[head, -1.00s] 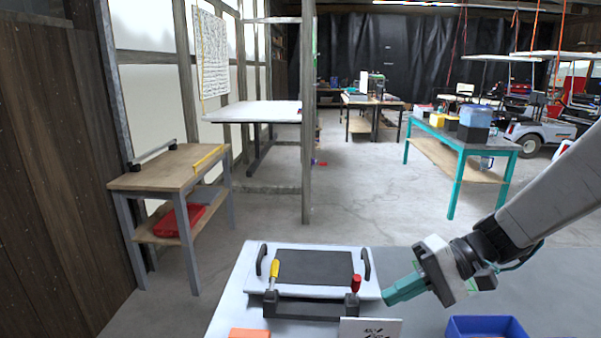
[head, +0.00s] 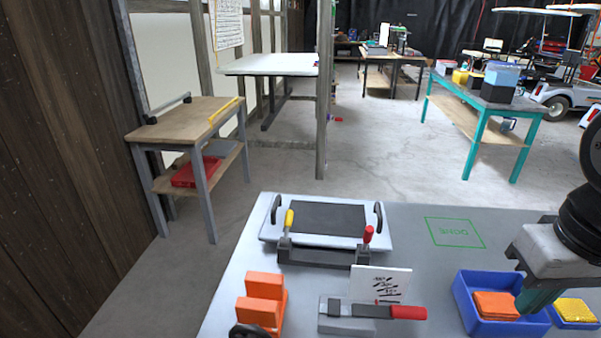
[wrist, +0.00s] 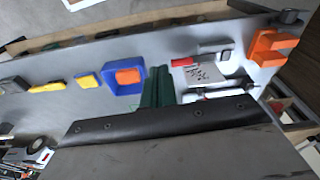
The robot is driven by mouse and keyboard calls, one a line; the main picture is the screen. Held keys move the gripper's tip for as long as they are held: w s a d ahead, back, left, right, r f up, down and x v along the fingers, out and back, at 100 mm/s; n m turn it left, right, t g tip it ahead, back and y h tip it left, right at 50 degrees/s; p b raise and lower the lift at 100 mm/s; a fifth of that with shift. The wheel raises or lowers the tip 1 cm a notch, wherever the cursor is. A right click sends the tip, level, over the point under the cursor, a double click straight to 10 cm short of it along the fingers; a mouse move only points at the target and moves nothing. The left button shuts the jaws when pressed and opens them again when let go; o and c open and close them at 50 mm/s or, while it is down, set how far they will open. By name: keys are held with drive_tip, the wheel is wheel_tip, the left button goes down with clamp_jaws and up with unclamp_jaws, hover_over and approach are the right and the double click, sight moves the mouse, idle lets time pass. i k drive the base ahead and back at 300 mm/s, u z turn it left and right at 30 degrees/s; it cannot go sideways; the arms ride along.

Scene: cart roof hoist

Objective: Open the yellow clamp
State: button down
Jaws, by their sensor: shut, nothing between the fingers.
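The yellow clamp (head: 289,220) has a yellow handle standing nearly upright at the left end of a dark bar. The bar lies along the front edge of a white board with a dark panel (head: 325,218). A red-handled clamp (head: 368,235) stands at the bar's right end. My gripper (head: 538,297) is at the right, well apart from the yellow clamp and over the blue bin's right side. Its teal fingers also show in the wrist view (wrist: 158,85), shut and empty. I cannot make out the yellow clamp in the wrist view.
An orange block stand (head: 262,300), a red-handled tool (head: 405,312) and a sign card (head: 380,283) line the front. The green-outlined square (head: 455,232) is bare.

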sight(284, 242)
drive_tip(key=u, duration=0.55)
drive_tip(key=k, duration=0.65)
drive_tip(key=u, duration=0.55)
drive_tip(key=i, duration=1.1)
drive_tip(key=z, duration=0.65)
